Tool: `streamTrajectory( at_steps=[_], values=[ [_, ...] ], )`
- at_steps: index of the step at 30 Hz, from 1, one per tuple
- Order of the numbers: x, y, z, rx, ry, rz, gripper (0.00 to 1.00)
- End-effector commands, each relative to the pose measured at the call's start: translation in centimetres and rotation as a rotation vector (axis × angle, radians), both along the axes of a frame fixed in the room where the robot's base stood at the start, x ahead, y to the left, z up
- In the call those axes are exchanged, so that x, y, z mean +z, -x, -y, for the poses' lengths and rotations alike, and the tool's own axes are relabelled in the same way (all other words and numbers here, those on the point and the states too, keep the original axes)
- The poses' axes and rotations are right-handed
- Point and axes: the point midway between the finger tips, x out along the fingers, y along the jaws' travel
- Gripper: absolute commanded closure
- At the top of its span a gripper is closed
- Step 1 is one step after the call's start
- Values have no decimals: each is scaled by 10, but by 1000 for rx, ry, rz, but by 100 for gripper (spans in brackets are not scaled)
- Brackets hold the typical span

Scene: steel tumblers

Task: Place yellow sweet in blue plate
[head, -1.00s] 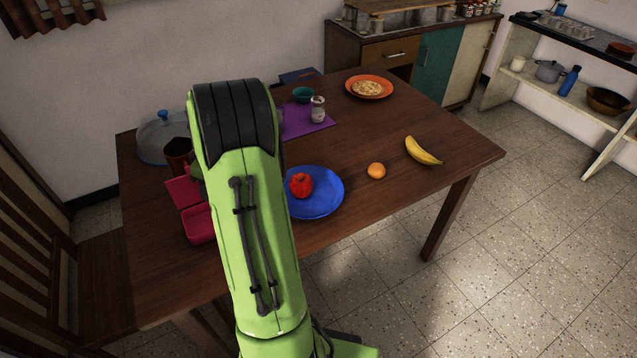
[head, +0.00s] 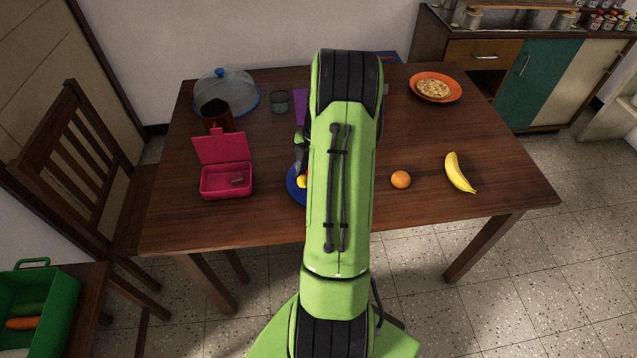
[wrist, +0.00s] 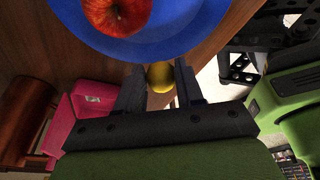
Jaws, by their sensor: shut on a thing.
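The yellow sweet (wrist: 161,77) is between the two fingers of my gripper (wrist: 160,80) in the wrist view, and the gripper is shut on it. The sweet also shows in the head view (head: 302,182) at the left side of my arm, against the blue plate. The blue plate (wrist: 172,42) lies just beyond the fingertips in the wrist view and holds a red apple (wrist: 117,14). In the head view most of the blue plate (head: 292,189) and the apple are hidden behind my arm. Whether the sweet touches the plate I cannot tell.
An open pink lunchbox (head: 226,180) stands left of the plate. Behind it are a brown cup (head: 216,116) and a glass dome (head: 227,92). An orange (head: 401,179), a banana (head: 459,173) and an orange plate with food (head: 435,87) are to the right.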

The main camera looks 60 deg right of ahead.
Motion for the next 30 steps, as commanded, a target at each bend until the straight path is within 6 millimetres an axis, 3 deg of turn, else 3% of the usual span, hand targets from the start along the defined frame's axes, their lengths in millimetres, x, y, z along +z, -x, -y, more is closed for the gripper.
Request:
streamTrajectory(
  at_steps=[9, 20, 21, 26, 30],
  values=[
    [-50, 0, 0, -4, 0, 0, 92],
    [-54, 0, 1, -3, 2, 1, 92],
    [-55, 0, 1, -3, 2, 1, 62],
    [-53, 0, 1, -3, 1, 1, 38],
    [-53, 0, 1, -4, 1, 1, 38]
  ],
)
